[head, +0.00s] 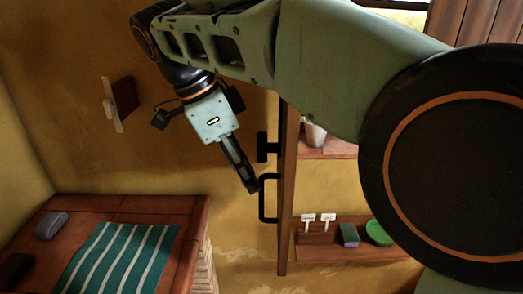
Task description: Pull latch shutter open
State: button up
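A wooden shutter (286,225) shows nearly edge-on as a tall, narrow brown board right of the picture's middle. A black bar handle (263,200) sticks out from its left side. A black latch piece (267,147) sits above the handle. My gripper (252,186) reaches down from the upper left, and its dark fingertips are at the upper left corner of the handle. They overlap it in the picture; I cannot tell whether they touch or grip it. The fingers look close together from this angle, and the gap between them is hidden.
Right of the shutter, shelves hold a cup (314,135), small white signs (308,218), a purple-green sponge (349,235) and a green bowl (378,233). A brick counter (190,225) with a striped cloth (122,262) stands lower left. My arm hides much of the upper right.

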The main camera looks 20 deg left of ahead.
jog(key=shift+v, duration=2.25)
jog(key=shift+c, duration=0.6)
